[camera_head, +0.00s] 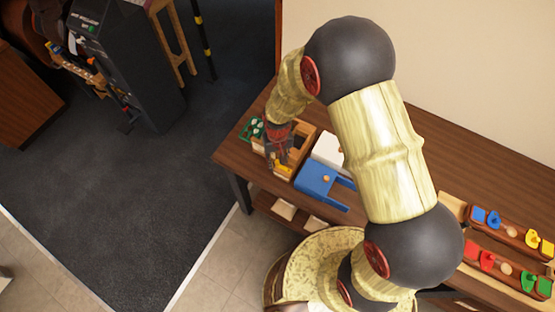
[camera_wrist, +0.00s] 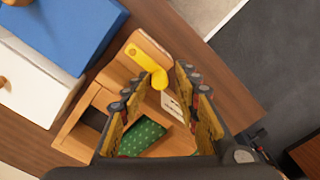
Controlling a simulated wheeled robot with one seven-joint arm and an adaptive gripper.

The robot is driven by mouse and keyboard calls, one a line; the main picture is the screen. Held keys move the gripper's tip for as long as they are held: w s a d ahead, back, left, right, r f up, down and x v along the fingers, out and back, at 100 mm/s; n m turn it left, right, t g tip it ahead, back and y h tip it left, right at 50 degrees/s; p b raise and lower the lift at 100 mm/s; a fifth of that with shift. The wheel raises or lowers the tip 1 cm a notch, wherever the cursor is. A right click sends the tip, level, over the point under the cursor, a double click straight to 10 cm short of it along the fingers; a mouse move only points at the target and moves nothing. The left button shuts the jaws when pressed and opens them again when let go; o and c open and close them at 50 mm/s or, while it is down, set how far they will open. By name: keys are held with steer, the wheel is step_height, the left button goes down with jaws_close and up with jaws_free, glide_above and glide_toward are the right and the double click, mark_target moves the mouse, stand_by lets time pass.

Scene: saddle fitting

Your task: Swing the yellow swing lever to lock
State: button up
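The yellow swing lever (camera_wrist: 146,57) is mounted on the end face of a wooden box (camera_wrist: 113,74). In the wrist view it slants from a pivot at upper left to a round knob (camera_wrist: 160,80) at lower right. My gripper (camera_wrist: 157,82) is open, with its fingertips apart on either side of the knob. I cannot tell whether a finger touches the lever. In the head view the lever (camera_head: 283,168) shows small and yellow just below my gripper (camera_head: 279,157), at the box's front end.
A blue box (camera_head: 314,178) and a white box (camera_head: 328,148) stand close to the right of the wooden box on the brown table (camera_head: 235,143). Green polka-dot fabric (camera_wrist: 142,137) lies in the wooden box. Trays with coloured pieces (camera_head: 497,268) lie far right. Open floor is left of the table.

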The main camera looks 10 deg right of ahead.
steer(key=shift+r, duration=4)
steer(key=s+d+r+t+b, duration=0.2)
steer(key=s+d+r+b, duration=0.4)
steer(key=s+r, duration=0.2)
steer(key=s+d+r+m+t+b, duration=0.1)
steer(key=s+d+r+t+b, duration=0.2)
steer(key=s+d+r+b, duration=0.2)
steer(key=s+r+b, duration=0.2)
steer(key=s+r, duration=0.2)
steer(key=r, duration=0.1)
steer(key=shift+d+t, duration=0.3)
steer(key=shift+d, duration=0.05)
steer(key=shift+s, duration=0.1)
